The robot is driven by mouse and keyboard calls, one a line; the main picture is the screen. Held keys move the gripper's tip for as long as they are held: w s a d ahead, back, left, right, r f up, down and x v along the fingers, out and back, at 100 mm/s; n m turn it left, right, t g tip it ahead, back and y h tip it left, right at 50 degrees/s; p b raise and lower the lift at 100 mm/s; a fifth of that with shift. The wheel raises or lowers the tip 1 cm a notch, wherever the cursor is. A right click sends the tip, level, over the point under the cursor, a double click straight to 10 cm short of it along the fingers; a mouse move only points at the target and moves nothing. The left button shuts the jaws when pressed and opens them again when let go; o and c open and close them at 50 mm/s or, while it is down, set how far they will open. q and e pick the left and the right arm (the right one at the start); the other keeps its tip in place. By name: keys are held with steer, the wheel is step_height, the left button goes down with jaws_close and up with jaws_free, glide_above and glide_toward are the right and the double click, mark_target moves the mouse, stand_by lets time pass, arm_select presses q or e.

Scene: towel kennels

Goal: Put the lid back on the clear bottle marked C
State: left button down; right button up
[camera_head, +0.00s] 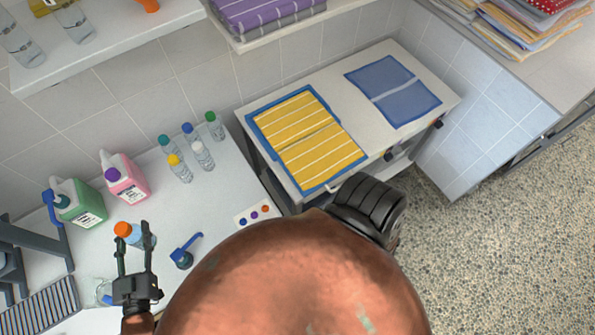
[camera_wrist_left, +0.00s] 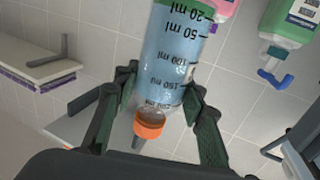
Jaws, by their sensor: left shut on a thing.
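My left gripper (camera_head: 134,243) is shut on a bottle of blue liquid (camera_head: 135,234) with an orange cap (camera_head: 122,229), above the left worktop. In the left wrist view the fingers stand on either side of this graduated bottle (camera_wrist_left: 175,60), with its orange cap (camera_wrist_left: 148,125) towards the palm. A clear vessel (camera_head: 104,291) beside the gripper is partly hidden by it. A blue part with a long spout (camera_head: 185,252) lies on the worktop right of the gripper. I cannot read a C mark on anything. My right gripper is not in view.
A green jug (camera_head: 78,203), a pink jug (camera_head: 125,180) and several small capped bottles (camera_head: 203,155) stand along the back. A white card with three coloured spots (camera_head: 253,214) lies at the right edge. A dark grooved rack (camera_head: 45,303) is at lower left.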

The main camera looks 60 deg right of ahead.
arm_select(q)
steer(key=s+a+r+n+t+y, duration=0.1)
steer(key=a+n+y, duration=0.3)
steer(key=a, duration=0.4)
steer(key=s+a+r+n+t+y, duration=0.1)
steer(key=a+r+n+t+y, duration=0.2)
steer(key=a+y, duration=0.4)
steer(key=shift+a+r+n+y, duration=0.25)
steer(key=shift+a+n+y, duration=0.1)
steer(key=shift+n, duration=0.15)
steer(key=shift+s, duration=0.1)
